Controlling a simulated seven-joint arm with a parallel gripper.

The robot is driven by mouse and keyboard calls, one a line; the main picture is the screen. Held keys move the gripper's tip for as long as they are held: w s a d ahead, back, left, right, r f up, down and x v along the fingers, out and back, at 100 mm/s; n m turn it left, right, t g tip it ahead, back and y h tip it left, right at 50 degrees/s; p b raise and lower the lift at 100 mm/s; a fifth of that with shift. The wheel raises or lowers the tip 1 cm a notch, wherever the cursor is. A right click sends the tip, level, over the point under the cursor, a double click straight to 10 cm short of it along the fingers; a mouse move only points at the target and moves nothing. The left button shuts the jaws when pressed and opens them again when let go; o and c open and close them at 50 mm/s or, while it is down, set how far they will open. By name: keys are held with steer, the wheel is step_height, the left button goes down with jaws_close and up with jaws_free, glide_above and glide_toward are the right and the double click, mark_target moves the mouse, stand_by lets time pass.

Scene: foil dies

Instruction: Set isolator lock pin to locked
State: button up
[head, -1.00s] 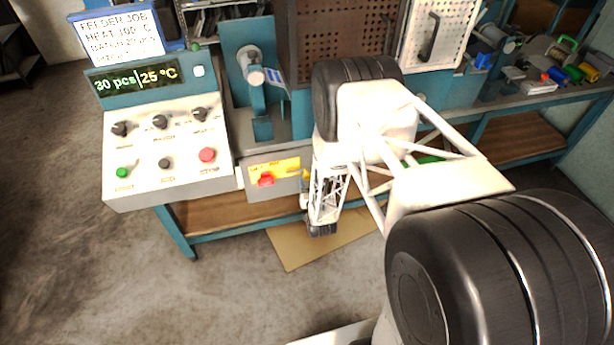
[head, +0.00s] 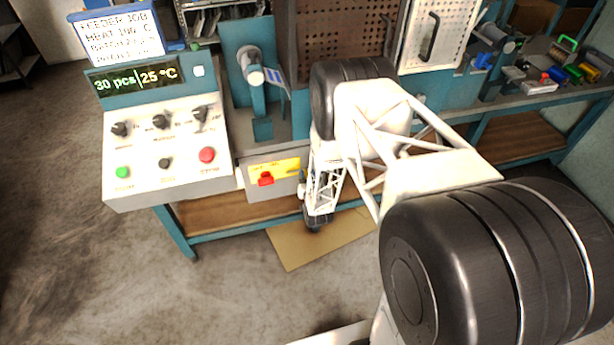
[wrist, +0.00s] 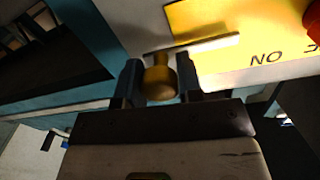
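The isolator is a pale box (head: 285,187) on the bench front, with a yellow label (head: 288,167) and a red switch (head: 265,179). In the wrist view the label (wrist: 215,30) reads "ON", and part of the red switch (wrist: 314,22) shows at the right edge. A brass-yellow knob, seemingly the lock pin (wrist: 160,82), stands between the fingers of my gripper (wrist: 160,85). The fingers are apart, one on each side of it; a small gap shows on the left, and contact on the right is unclear. In the head view my arm hides the pin.
A control panel (head: 168,150) with knobs and buttons stands left of the isolator. Its display (head: 136,77) reads 30 pcs and 25 °C. A small press (head: 255,85) stands behind. A brown mat (head: 290,250) lies on the floor below. The bench's right side holds several small items.

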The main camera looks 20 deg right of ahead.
mark_target(293, 172)
jaws_close()
steer(key=shift+a, duration=2.5)
steer(key=shift+o, duration=2)
jaws_free()
steer(key=shift+a, duration=0.1)
steer(key=shift+o, duration=1.1)
steer(key=s, duration=0.7)
steer(key=shift+s, duration=0.4)
steer(key=shift+a, duration=0.1)
